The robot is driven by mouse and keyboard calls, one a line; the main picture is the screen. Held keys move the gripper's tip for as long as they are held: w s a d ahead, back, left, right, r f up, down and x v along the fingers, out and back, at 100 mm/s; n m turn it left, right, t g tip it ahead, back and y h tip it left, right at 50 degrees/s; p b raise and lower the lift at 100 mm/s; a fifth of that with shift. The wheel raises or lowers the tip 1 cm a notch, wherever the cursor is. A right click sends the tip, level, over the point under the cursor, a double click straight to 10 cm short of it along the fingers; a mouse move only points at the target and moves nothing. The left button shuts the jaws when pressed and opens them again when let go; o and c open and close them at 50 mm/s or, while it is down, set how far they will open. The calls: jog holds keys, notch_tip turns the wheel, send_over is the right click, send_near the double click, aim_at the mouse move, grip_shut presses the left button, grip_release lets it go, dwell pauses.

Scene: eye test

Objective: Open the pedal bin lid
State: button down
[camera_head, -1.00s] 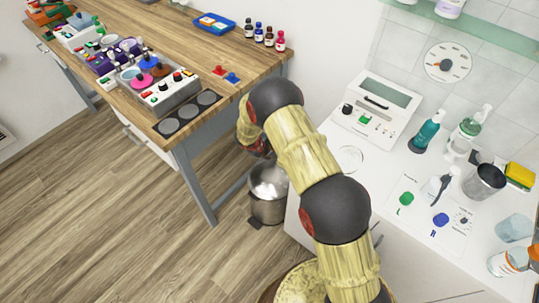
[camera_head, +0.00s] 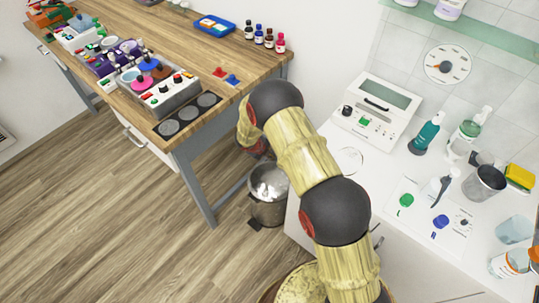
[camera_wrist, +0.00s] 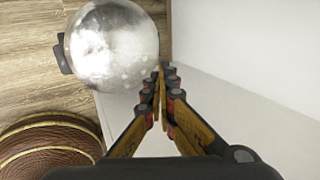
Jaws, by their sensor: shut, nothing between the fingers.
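The pedal bin (camera_head: 268,210) is a metal cylinder on the floor between the wooden bench and the white counter. Its shiny domed lid (camera_head: 270,183) looks shut. A dark pedal (camera_head: 254,225) sticks out low at its front left. In the wrist view the round lid (camera_wrist: 110,45) fills the upper left, with the dark pedal (camera_wrist: 64,54) showing past its left edge. My gripper (camera_wrist: 163,72) is shut and empty, its fingertips appearing at the lid's lower right edge; I cannot tell whether they touch.
The wooden bench (camera_head: 150,40) stands left of the bin, its grey leg (camera_head: 192,187) close by. The white counter (camera_head: 375,165) is close on the right, bearing bottles and a device. Wood floor (camera_head: 90,200) is open at left.

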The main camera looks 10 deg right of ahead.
jog(key=c, duration=2.3)
grip_release()
jog(key=shift+c, duration=0.2)
jog(key=shift+o, duration=1.4)
jog(key=v, duration=1.2)
jog(key=shift+c, duration=0.3)
